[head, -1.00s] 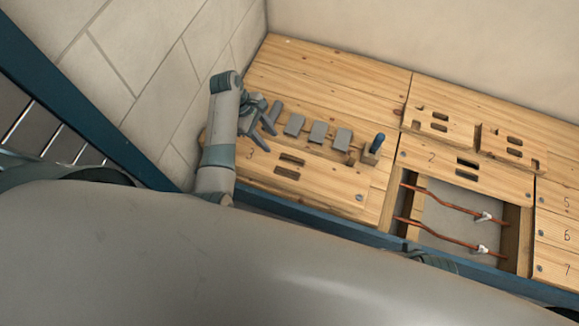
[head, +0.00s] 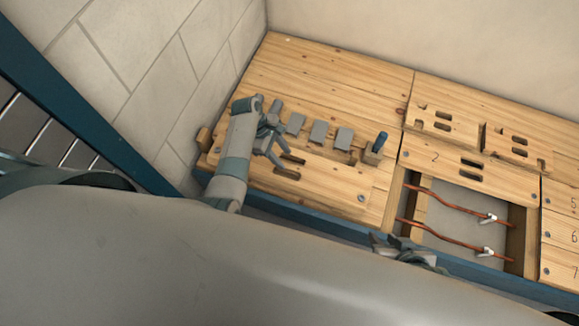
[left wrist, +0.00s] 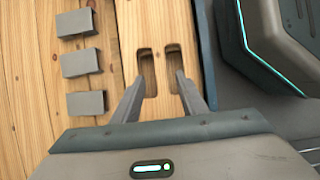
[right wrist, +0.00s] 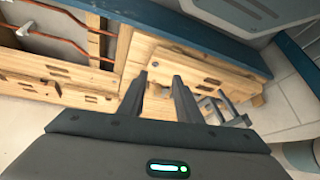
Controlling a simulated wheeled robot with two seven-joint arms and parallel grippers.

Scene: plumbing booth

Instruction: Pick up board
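The board with two slots (head: 335,190) lies flat at the bench's front left; it also shows in the left wrist view (left wrist: 160,25). My left gripper (head: 297,167) is over it, empty, with its fingers apart. In the left wrist view the fingertips (left wrist: 160,80) are near the two slots; I cannot tell whether they are inside them or above. The arm and gripper hide part of the board in the head view. My right gripper (head: 398,242) is near the front edge, by the opening; its fingers (right wrist: 160,78) are apart and empty.
Several grey blocks (head: 319,132) and a blue-handled tool (head: 377,145) stand behind the board. To the right, an opening holds copper pipes (head: 440,201) below board 2 (head: 425,157). Notched boards (head: 442,123) lie farther back. A tiled wall (head: 150,75) is at left.

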